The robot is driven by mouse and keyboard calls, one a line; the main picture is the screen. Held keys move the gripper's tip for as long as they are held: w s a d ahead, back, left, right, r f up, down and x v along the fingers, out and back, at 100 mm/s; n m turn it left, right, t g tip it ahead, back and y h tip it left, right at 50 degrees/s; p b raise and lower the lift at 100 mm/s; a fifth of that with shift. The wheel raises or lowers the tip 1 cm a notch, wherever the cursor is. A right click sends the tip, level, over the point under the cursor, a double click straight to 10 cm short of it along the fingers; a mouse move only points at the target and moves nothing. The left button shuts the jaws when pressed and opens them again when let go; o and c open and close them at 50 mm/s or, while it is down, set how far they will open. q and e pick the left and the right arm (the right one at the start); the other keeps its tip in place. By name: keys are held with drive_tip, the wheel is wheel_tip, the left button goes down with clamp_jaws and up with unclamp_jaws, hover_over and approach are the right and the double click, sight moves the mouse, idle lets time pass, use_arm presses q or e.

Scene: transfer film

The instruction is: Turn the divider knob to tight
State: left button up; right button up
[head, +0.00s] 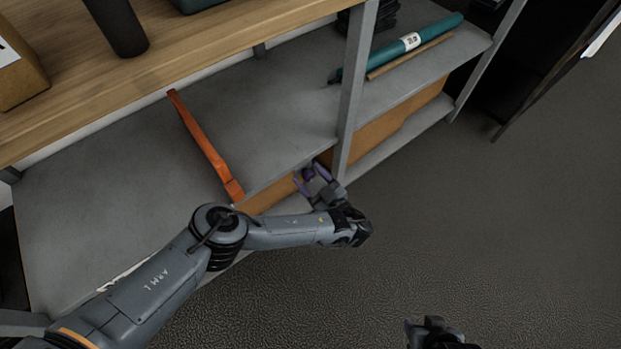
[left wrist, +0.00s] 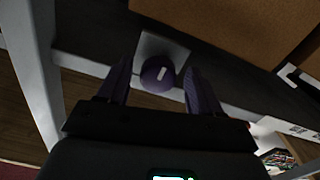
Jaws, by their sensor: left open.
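The divider knob (left wrist: 152,80) is a round purple knob with a short pale mark on its face. It sits in front of a light grey plate (left wrist: 155,46) in the left wrist view. In the head view the knob (head: 309,174) is small, at the shelf's front edge beside the grey upright. My left gripper (left wrist: 159,68) is open, with one purple finger on each side of the knob and a visible gap to each. It also shows in the head view (head: 311,177). No "tight" label is legible. Part of my right gripper (head: 430,328) shows at the bottom edge; its fingers are unclear.
An orange bar (head: 205,147) lies on the grey shelf (head: 265,110) left of the knob. A grey upright (head: 352,95) stands just right of it. A teal roll (head: 430,36) and brown tube (head: 410,55) lie beyond. The floor (head: 480,230) in front is clear.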

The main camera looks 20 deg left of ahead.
use_arm(q)
drive_tip(key=shift+a, duration=0.15)
drive_tip(key=shift+w+r, duration=0.1)
drive_tip(key=shift+w, duration=0.2)
drive_tip(key=shift+s, duration=0.1)
drive_tip(key=c, duration=1.1)
drive_tip(key=shift+o, duration=0.2)
drive_tip(key=shift+r+m+p, duration=0.15)
drive_tip(key=shift+m+p, duration=0.55)
drive_tip(key=shift+m, duration=0.3)
drive_tip(key=shift+m+p, duration=0.45)
drive_tip(key=shift+m, duration=1.45)
drive_tip(key=o, duration=1.1)
drive_tip(key=shift+c, duration=0.2)
